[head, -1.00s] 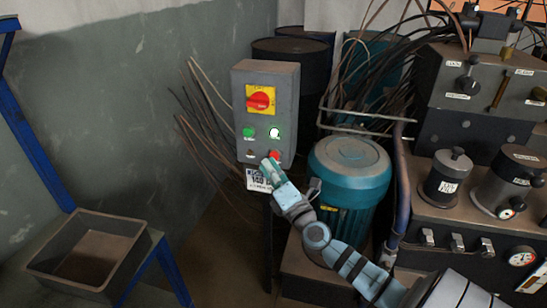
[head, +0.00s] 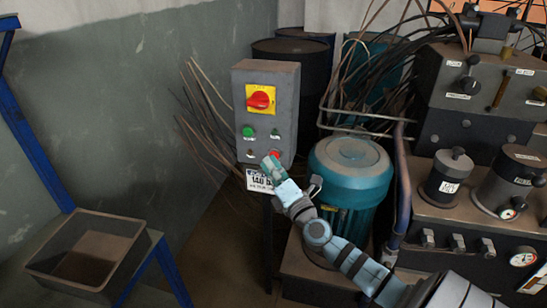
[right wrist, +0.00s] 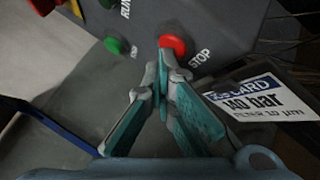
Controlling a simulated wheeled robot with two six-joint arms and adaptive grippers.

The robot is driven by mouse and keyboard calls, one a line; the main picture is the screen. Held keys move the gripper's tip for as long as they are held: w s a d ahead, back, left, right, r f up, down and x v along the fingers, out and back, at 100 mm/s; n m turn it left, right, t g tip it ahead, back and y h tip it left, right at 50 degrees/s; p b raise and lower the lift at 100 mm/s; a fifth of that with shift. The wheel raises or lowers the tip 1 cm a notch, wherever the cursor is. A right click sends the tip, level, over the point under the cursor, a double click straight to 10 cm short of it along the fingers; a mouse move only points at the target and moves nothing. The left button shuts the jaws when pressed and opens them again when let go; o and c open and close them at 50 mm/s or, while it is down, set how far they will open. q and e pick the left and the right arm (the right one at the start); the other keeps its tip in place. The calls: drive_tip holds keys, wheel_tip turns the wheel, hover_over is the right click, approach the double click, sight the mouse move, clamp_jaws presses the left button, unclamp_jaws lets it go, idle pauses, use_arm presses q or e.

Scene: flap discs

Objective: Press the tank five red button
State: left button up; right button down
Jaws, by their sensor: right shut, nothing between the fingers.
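A grey control box (head: 284,80) stands on a post in the head view. Its red button (head: 274,154) is at the lower right of its face, and in the right wrist view the red button (right wrist: 173,43) is marked STOP. My right gripper (head: 269,162) is shut and empty, its tips just below the red button. In the right wrist view the shut fingertips (right wrist: 161,62) point at the button's lower left edge; I cannot tell whether they touch it. No label naming tank five is readable. My left gripper is out of view.
A green button (head: 248,131), a dark lamp (head: 273,133) and a red switch on a yellow plate (head: 260,98) sit higher on the box. A card (head: 259,180) hangs below. A teal motor (head: 350,170) stands to the right, and a grey bin (head: 85,245) at lower left.

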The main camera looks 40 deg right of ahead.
use_arm(q)
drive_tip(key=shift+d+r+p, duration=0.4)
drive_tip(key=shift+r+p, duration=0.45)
drive_tip(key=shift+p, duration=0.05)
use_arm(e)
drive_tip(key=s+a, duration=0.4)
drive_tip(key=a, duration=0.1)
drive_tip(key=shift+a, duration=0.3)
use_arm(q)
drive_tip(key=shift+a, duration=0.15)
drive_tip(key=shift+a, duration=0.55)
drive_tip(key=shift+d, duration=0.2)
